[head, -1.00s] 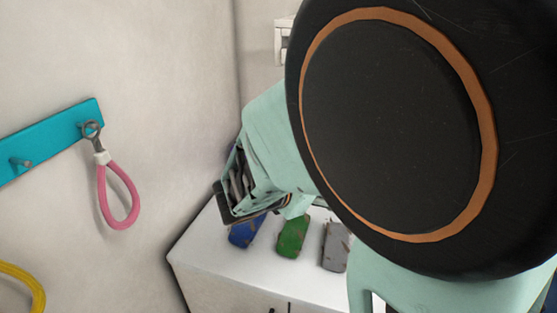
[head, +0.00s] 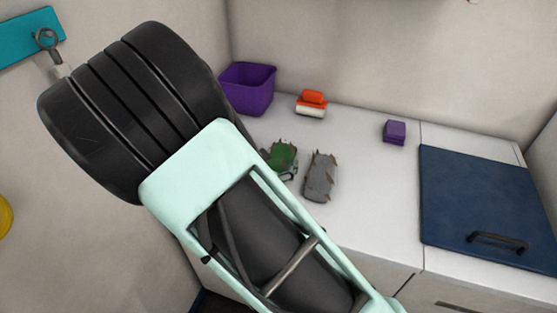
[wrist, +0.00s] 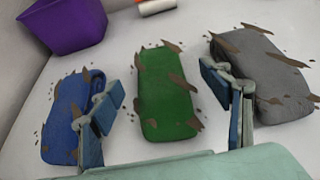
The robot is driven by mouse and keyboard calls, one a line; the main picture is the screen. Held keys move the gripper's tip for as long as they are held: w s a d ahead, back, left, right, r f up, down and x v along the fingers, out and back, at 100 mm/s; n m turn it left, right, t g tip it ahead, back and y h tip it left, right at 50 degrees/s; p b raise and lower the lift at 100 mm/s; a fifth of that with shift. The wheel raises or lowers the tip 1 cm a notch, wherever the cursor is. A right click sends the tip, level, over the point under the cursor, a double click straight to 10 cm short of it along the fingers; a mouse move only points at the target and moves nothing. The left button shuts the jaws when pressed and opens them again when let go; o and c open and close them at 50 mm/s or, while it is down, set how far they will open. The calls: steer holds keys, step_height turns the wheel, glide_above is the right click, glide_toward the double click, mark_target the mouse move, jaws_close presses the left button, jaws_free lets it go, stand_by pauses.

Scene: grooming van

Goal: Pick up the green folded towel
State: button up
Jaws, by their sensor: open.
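The green folded towel (wrist: 166,95) lies on the white counter in the wrist view, with brown dirt patches on it. It also shows in the head view (head: 283,157), partly hidden by my arm. My gripper (wrist: 168,122) is open and empty, its left finger over the blue folded towel's edge and its right finger beside the grey folded towel. The green towel lies between and a little beyond the fingers, apart from both as far as I can tell. In the head view the gripper is mostly hidden behind my arm.
The blue towel (wrist: 68,112) lies left and the grey towel (wrist: 262,75) right, both dirty. A purple bin (head: 247,90) stands at the back left, near an orange-topped brush (head: 312,103). A small purple block (head: 394,131) and a dark blue lid (head: 487,207) are further right. Counter between is clear.

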mark_target(280, 156)
steer(key=shift+f+x, duration=0.2)
steer(key=shift+x, duration=2.7)
steer(key=shift+a, duration=0.2)
steer(key=c, duration=1.2)
